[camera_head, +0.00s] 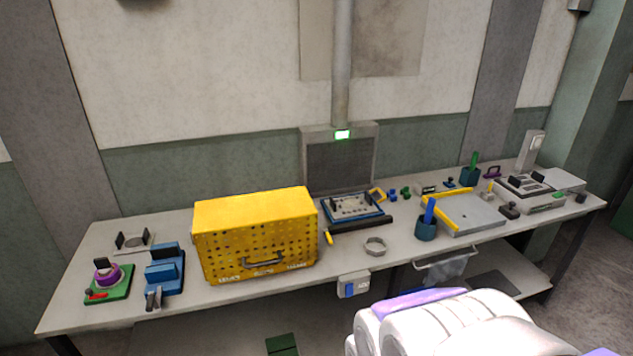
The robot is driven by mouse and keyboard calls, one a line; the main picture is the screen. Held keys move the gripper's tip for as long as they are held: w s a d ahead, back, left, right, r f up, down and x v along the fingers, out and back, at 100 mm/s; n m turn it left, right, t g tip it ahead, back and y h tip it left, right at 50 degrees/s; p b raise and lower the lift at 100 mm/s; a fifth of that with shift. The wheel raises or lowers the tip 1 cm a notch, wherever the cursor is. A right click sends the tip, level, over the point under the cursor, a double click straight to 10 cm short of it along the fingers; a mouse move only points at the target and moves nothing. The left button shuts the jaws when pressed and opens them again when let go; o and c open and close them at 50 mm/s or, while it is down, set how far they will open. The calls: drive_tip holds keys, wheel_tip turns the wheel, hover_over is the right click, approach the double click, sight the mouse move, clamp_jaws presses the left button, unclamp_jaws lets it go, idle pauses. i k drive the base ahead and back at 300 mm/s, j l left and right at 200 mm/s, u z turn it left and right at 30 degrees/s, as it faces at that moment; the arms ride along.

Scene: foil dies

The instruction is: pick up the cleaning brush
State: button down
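I cannot tell for sure which item is the cleaning brush. A blue handle stands upright in a blue cup (426,231) near the front edge, right of the middle of the table. A green handle (474,159) stands in a darker cup (470,177) farther back on the right. Either could be a brush handle; no bristles can be made out. White, rounded parts of my own body fill the bottom right, below the table's front edge. No fingers of my gripper show.
A long grey table (215,292) runs along the wall. A big yellow perforated box (256,240) stands left of the middle. Blue and green fixtures (165,273) stand at left.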

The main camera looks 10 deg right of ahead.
sight(429, 215)
drive_tip(key=z, duration=0.4)
drive_tip(key=i+z, duration=0.5)
drive_tip(key=i+j+z, duration=0.15)
drive_tip(key=i+z, duration=0.35)
drive_tip(key=i+j, duration=0.2)
drive_tip(key=i, duration=0.15)
drive_tip(key=i+j, duration=0.2)
drive_tip(key=i, duration=0.15)
